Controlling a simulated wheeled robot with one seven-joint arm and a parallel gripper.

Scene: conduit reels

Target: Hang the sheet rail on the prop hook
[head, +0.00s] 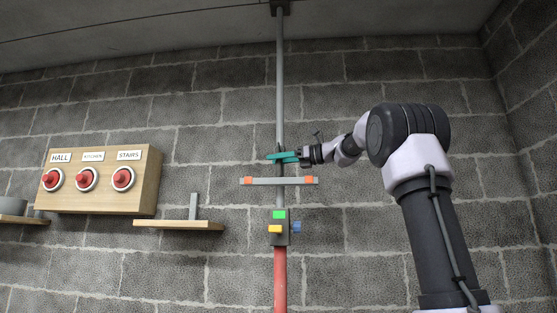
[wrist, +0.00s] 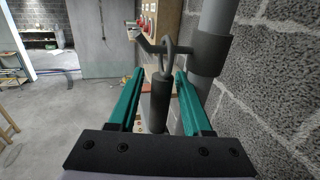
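The sheet rail (head: 265,181) is a grey bar with orange ends, level in front of the prop (head: 280,95). Its dark stem (wrist: 160,95) with a ring on top stands upright in the wrist view. The prop hook (wrist: 185,45) reaches left from a dark collar on the grey prop and has an upturned end. The ring overlaps the hook's bar and appears to be around it. My gripper (head: 275,157) is just above the rail. In the wrist view its teal fingers (wrist: 159,74) are open on both sides of the stem, with gaps visible.
A block with green, yellow and blue parts (head: 279,228) sits on the prop below the rail. A small wooden shelf (head: 178,225) and a board with red buttons (head: 100,180) are on the wall to the left. The brick wall is close behind the prop.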

